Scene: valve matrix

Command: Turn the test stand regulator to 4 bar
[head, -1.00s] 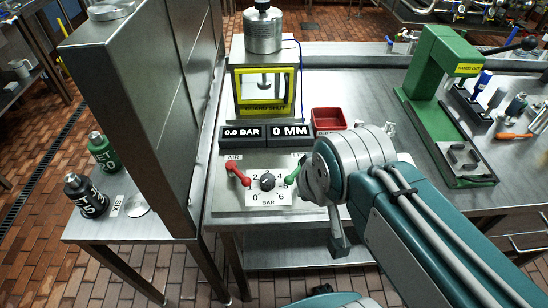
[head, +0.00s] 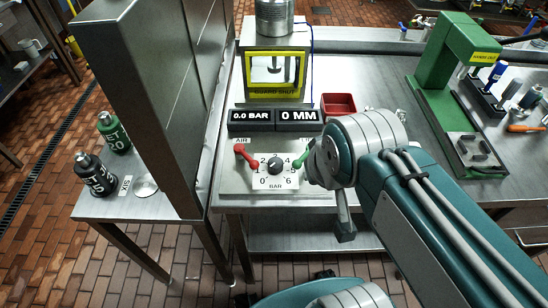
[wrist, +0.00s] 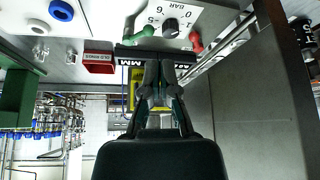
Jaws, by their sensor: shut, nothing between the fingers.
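The regulator is a dark round knob (head: 275,167) on a white dial plate (head: 262,184) marked 0, 2, 4, 6 and BAR, on the front of the test stand. Its pointer is too small to read surely. The display (head: 250,120) above it reads 0.0 BAR, and the one beside it (head: 299,119) reads 0 MM. In the wrist view, upside down, the knob (wrist: 170,28) is at the top. My gripper (wrist: 160,68) is shut and empty, apart from the knob. In the head view I cannot make out its fingers.
A red AIR lever (head: 246,157) stands left of the dial and a green lever (head: 304,152) right of it, partly behind my arm. A yellow guard (head: 275,76) marked GUARD SHUT, a red tray (head: 339,104) and a tall metal cabinet (head: 150,90) are close by.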

